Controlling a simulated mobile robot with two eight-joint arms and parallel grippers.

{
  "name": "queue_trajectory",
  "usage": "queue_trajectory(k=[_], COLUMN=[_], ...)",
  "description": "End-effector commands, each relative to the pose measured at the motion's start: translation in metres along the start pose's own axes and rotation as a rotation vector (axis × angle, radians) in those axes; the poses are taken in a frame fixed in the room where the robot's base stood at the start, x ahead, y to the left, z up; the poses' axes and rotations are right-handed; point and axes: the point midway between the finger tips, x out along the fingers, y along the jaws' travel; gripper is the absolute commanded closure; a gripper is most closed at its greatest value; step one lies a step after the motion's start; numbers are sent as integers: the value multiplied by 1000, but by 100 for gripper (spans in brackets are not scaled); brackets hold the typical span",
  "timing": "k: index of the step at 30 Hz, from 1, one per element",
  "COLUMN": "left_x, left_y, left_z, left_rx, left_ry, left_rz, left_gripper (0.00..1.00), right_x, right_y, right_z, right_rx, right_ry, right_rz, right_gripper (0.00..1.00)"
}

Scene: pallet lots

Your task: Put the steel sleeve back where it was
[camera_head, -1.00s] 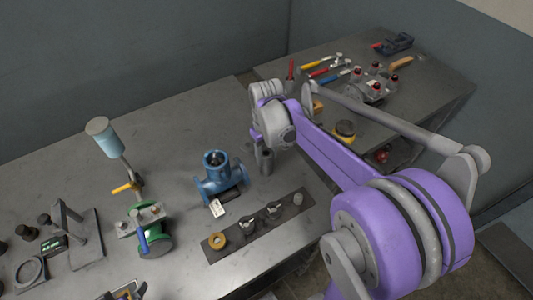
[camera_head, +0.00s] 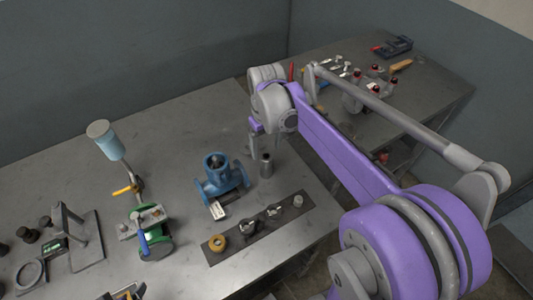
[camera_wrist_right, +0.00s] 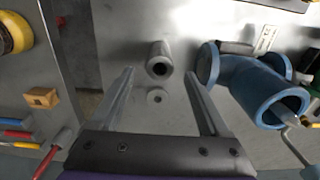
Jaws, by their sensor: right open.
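The steel sleeve (camera_head: 266,166) is a grey hollow cylinder standing upright on the grey bench, right of the blue valve body (camera_head: 221,176). In the right wrist view the sleeve (camera_wrist_right: 159,60) shows its open bore, beyond and between the finger lines. A small pale ring or disc (camera_wrist_right: 157,96) lies nearer the gripper. My right gripper (camera_head: 252,146) is open and empty, just left of and behind the sleeve in the head view, with its fingers (camera_wrist_right: 159,74) apart and clear of it. My left gripper is not in view.
A dark strip (camera_head: 232,240) in front holds a brass ring (camera_head: 217,242) and several small metal parts. A green pump-like unit (camera_head: 154,243) and a stand (camera_head: 72,232) are at left. A second bench (camera_head: 425,90) with tools is at right.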

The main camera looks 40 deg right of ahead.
Motion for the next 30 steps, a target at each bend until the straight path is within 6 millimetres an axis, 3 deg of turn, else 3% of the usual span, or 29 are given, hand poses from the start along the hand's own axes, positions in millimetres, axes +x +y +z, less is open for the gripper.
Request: queue_trajectory(k=[6, 14, 20, 24, 30], left_x=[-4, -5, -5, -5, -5], left_y=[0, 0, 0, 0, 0], left_z=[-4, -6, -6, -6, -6], left_rx=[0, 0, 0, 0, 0], left_ry=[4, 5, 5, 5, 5], left_rz=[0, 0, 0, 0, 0], left_gripper=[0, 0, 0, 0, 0], right_x=[-47, -68, -44, -9, 34], right_y=[0, -4, -45, -81, -111], right_z=[0, 3, 37, 76, 118], right_rx=[0, -3, -39, -72, -101], right_ry=[0, 8, 133, 275, 430], right_rz=[0, 2, 20, 17, -12], right_gripper=[21, 21, 21, 21, 21])
